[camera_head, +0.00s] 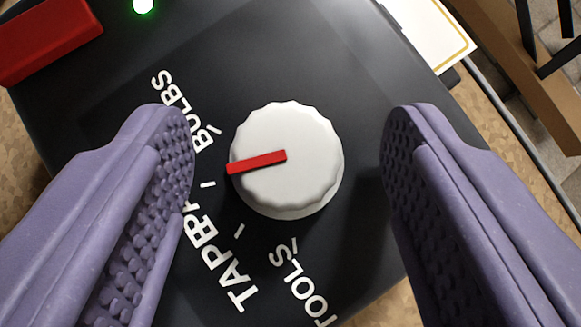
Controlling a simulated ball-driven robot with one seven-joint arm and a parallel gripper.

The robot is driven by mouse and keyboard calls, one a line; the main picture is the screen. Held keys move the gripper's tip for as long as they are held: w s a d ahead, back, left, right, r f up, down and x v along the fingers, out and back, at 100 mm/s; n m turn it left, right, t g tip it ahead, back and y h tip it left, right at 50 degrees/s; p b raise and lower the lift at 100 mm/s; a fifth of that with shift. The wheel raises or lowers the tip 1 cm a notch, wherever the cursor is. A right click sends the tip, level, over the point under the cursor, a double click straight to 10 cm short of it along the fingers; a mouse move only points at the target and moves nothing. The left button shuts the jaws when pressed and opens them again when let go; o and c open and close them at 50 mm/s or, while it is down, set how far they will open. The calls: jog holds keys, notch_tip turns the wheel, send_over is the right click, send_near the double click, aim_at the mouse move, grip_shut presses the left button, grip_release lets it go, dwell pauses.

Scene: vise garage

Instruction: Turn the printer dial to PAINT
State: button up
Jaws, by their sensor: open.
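The printer dial (300,185) is a white scalloped knob on the black printer panel. Its red pointer (257,161) points left and slightly down, close to a white tick mark beside the left finger. Around it, BULBS (172,101), TAPE (232,285) and TOOLS (302,287) can be read. A label between BULBS and TAPE is mostly hidden by the left finger; only its end letters show. The word PAINT cannot be read. My gripper (290,120) is open, its purple textured fingers on either side of the dial, apart from it.
A red block-like part (45,38) is at the panel's upper left, near a lit green light (143,6). A white card with a yellow border (432,30) is at the upper right. The panel surface around the dial is flat and clear.

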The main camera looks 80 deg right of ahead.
jog(key=shift+r, duration=0.15)
jog(key=p+v, duration=0.1)
jog(key=v, duration=0.6)
jog(key=shift+a+r, duration=0.15)
jog(key=shift+a, duration=0.15)
